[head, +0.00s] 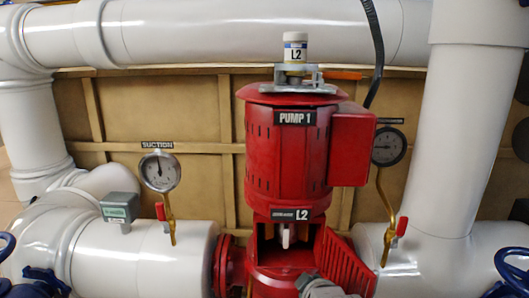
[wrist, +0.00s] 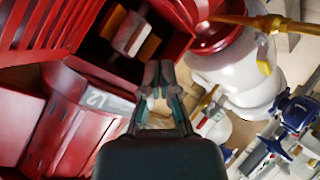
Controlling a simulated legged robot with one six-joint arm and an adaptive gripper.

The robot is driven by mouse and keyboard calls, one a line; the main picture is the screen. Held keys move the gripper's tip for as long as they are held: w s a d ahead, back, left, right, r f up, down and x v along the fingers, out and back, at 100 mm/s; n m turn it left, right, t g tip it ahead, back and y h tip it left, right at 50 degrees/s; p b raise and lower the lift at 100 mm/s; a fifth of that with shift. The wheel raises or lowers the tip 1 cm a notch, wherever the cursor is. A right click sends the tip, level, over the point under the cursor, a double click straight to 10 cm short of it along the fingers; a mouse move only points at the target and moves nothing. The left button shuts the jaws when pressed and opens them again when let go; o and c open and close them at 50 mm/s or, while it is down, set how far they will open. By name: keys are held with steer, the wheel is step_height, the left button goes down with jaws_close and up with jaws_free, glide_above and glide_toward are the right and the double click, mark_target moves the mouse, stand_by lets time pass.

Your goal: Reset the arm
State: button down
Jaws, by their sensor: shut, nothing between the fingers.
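My gripper (wrist: 158,72) shows in the wrist view with its two fingers together and nothing between them. It is in front of the red pump (head: 288,150), close to the pump's lower opening (wrist: 125,38) and the L2 label (wrist: 105,100). I cannot tell whether the fingertips touch the pump. A pale shaft shows inside the opening. In the head view, a grey part of my arm shows at the bottom edge, below the opening; the fingers cannot be made out there.
A small white L2 container (head: 295,47) stands on a grey bracket on top of the pump. A suction gauge (head: 160,171) is at the left and another gauge (head: 388,146) at the right. Large white pipes (head: 220,38) surround the pump. Blue valve handles (head: 511,268) stand at the lower corners.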

steer(key=s+d+r+m+g, duration=0.1)
steer(key=s+d+m+g, duration=0.2)
steer(key=s, duration=0.6)
steer(key=s+d+r+m+g+h, duration=0.1)
steer(key=s+d+r+m+g, duration=0.1)
steer(key=s+m, duration=0.5)
steer(key=s+d+g, duration=0.1)
steer(key=s+d, duration=0.1)
steer(key=s, duration=0.1)
steer(key=shift+h, duration=0.3)
steer(key=shift+a, duration=0.1)
